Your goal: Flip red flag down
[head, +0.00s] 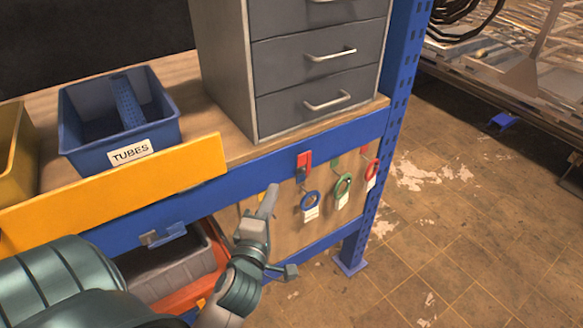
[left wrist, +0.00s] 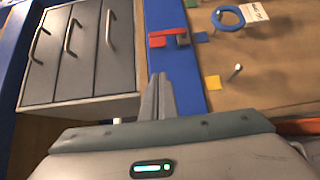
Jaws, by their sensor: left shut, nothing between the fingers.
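The red flag (head: 304,159) is a small red piece on a grey mount on the front of the blue shelf beam. It points up along the beam, above the blue ring tag. In the left wrist view the red flag (left wrist: 160,39) extends left from its grey mount (left wrist: 182,36). My left gripper (head: 270,192) is in front of the panel, left of and a little below the flag, apart from it. Its fingers (left wrist: 158,80) are together and empty. My right gripper is in neither view.
Ring tags in blue (head: 309,200), green (head: 342,186) and red (head: 371,172) hang on the panel below the beam. A grey drawer cabinet (head: 315,55) and a blue TUBES bin (head: 120,155) stand on the shelf. The floor at right is open.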

